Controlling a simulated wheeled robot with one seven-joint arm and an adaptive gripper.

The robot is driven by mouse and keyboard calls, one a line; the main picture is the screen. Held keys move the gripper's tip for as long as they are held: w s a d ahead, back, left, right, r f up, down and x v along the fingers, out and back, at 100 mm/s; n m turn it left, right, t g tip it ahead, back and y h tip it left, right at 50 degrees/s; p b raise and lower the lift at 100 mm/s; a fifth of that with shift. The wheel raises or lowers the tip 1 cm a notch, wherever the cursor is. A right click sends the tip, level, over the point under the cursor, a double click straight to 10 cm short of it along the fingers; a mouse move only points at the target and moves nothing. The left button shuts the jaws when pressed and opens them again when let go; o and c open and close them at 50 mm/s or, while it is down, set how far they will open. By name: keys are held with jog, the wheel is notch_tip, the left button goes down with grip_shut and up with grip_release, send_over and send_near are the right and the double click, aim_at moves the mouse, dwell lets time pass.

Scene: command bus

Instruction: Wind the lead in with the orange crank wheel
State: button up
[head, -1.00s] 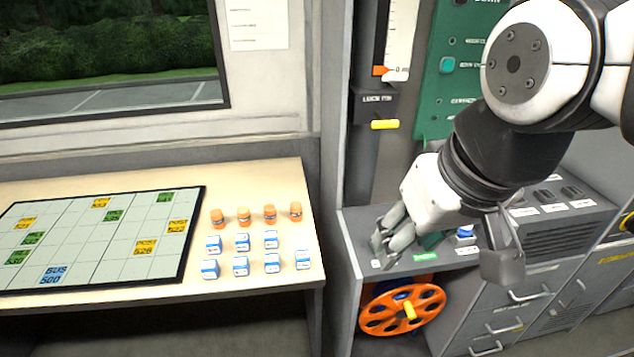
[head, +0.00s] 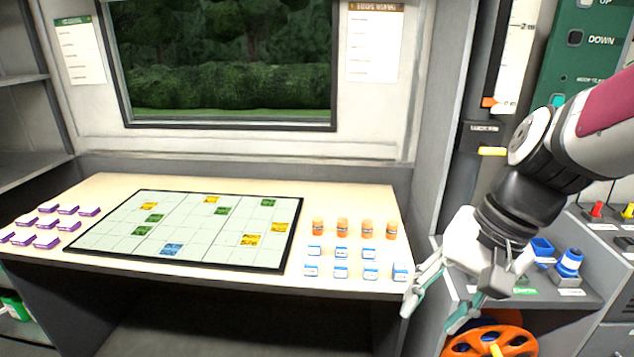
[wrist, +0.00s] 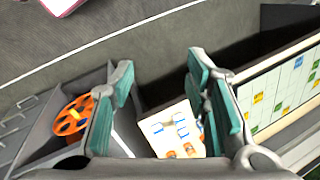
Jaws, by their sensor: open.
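The orange crank wheel (head: 478,343) is at the bottom right of the head view, low in the grey cabinet, cut off by the frame's lower edge. Its yellow knob (head: 496,350) shows at the edge. In the wrist view the wheel (wrist: 73,115) is at the left, beside the left finger and partly behind it. My gripper (head: 437,300) is open and empty, above and a little left of the wheel, apart from it. In the wrist view my gripper (wrist: 160,95) shows its teal finger pads spread wide. The lead cannot be made out.
A desk (head: 120,185) with a gridded board (head: 185,225), small orange jars (head: 342,228) and blue-white boxes (head: 341,252) lies left of my gripper. The grey cabinet (head: 590,295) carries blue connectors (head: 568,262). A yellow lever (head: 492,151) is above. Open floor (wrist: 170,35) shows in the wrist view.

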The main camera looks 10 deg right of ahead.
jog(key=w+d+f+m+t+y+b, duration=0.25)
jog(key=w+d+f+m+b, duration=0.3)
jog(key=f, duration=0.35)
jog(key=w+d+f+m+t+y+b, duration=0.25)
jog(key=w+d+f+m+b, duration=0.2)
jog(key=d+f, duration=0.35)
jog(key=w+d+f+m+t+y+b, duration=0.2)
jog(key=w+d+f+m+t+b, duration=0.25)
jog(key=f, duration=0.55)
jog(key=s+d+f+m+t+h+b, duration=0.25)
jog(key=d+f+m+h, duration=0.25)
jog(key=d+f+m, duration=0.4)
jog(key=s+d+f+m+t+h+b, duration=0.2)
jog(key=s+d+f+m+h+b, duration=0.3)
jog(key=f, duration=0.5)
jog(key=s+d+f+m+t+h+b, duration=0.2)
jog(key=d+f+m+h, duration=0.3)
jog(key=d+f, duration=0.45)
jog(key=shift+m+y, duration=0.3)
jog(key=shift+m, duration=0.05)
jog(key=b+x, duration=0.1)
jog(key=x, duration=0.3)
jog(key=b+x, duration=0.2)
jog(key=x, duration=0.2)
jog(key=b+x, duration=0.1)
jog(key=x, duration=0.4)
jog(key=shift+w+a, duration=0.15)
jog(key=shift+a, duration=0.15)
grip_shut()
